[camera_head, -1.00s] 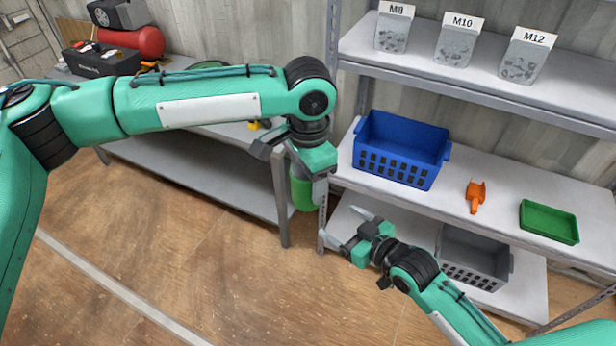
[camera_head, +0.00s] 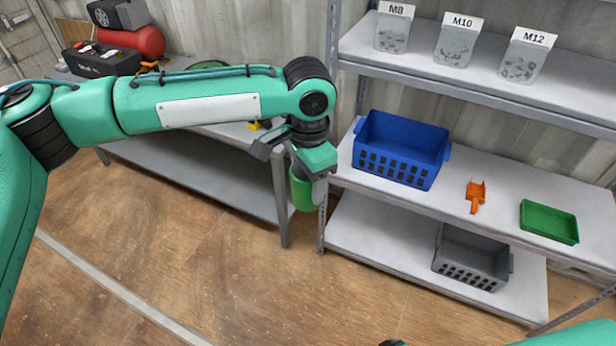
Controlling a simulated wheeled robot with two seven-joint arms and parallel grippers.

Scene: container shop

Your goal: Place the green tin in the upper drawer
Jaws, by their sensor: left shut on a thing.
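The green tin (camera_head: 302,193) hangs below my left gripper (camera_head: 304,174), which is shut on it. The tin is in front of the left post of the shelf rack, above the floor. The gripper hides the tin's upper part. My right gripper is out of the picture; only a bit of my right arm shows at the bottom right edge. No drawer is clearly visible.
A workbench (camera_head: 215,178) stands behind my left arm. The floor in front is clear.

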